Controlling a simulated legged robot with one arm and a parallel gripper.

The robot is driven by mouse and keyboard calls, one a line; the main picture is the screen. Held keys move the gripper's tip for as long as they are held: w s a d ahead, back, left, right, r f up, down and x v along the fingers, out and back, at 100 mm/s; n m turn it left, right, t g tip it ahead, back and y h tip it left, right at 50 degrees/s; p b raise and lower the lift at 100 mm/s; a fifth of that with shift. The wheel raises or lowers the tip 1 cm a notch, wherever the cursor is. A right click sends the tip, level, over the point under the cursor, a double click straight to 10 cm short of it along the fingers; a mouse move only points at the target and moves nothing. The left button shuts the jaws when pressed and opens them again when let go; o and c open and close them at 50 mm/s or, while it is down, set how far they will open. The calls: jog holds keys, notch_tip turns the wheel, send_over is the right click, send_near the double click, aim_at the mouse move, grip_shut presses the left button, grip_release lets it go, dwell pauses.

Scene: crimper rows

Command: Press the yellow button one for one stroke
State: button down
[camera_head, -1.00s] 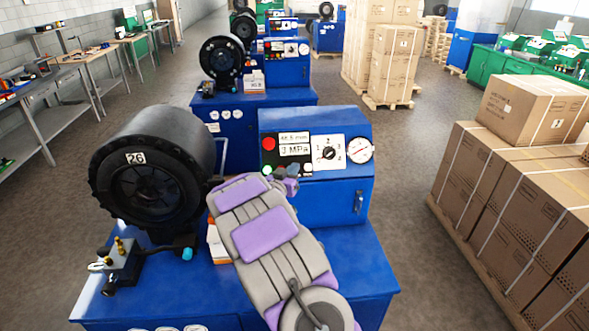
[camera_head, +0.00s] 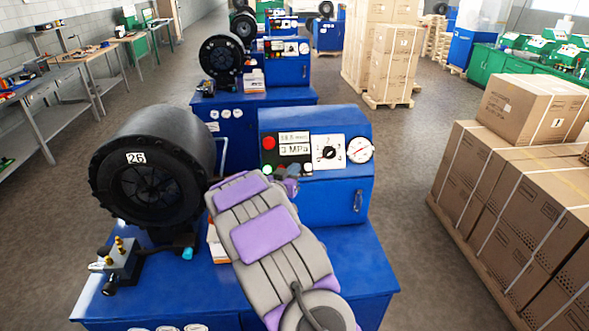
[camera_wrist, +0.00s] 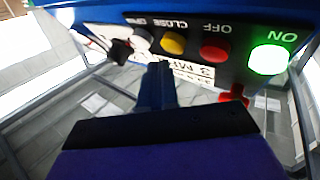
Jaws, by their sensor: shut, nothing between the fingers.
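The yellow button (camera_wrist: 172,43), labelled CLOSE, is in the wrist view on the black panel strip, which appears upside down. It sits between the red OFF button (camera_wrist: 215,48) and a pale button (camera_wrist: 141,44). The green ON button (camera_wrist: 268,60) glows at the right. My gripper (camera_wrist: 158,75) is shut and empty, its tip just below the yellow button in the picture; I cannot tell whether they touch. In the head view my gripper (camera_head: 290,180) is in front of the blue control box (camera_head: 335,203) and hides the yellow button.
A black crimper head (camera_head: 150,170) marked 26 stands left of my arm on the blue bench (camera_head: 355,260). A red knob (camera_head: 268,143), display (camera_head: 295,145), dial (camera_head: 329,152) and gauge (camera_head: 360,150) sit above the buttons. Cartons (camera_head: 510,200) stand at right.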

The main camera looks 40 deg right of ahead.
jog(key=s+a+r, duration=0.2)
jog(key=s+r, duration=0.1)
jog(key=shift+s+a+p, duration=0.1)
jog(key=shift+s+p, duration=0.2)
jog(key=shift+p, duration=0.05)
jog(key=shift+f, duration=0.1)
dwell(1.2)
